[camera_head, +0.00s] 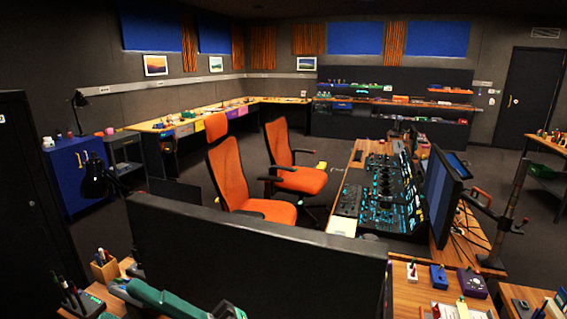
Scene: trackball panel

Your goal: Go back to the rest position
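My gripper does not show clearly in the head view. Teal and dark jointed parts (165,300) show at the bottom left edge, partly cut off by the frame; I cannot tell whether they belong to my arm. The control console (385,195), dark with blue-lit panels and many small controls, sits on a wooden desk (342,222) right of centre. Its trackball is too small to make out.
The back of a wide black monitor (255,260) fills the lower middle. Two orange chairs (240,180) (295,165) stand left of the console. Another monitor (438,200) stands at the desk's right. A blue cabinet (75,175) is at left. Dark floor is open behind the chairs.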

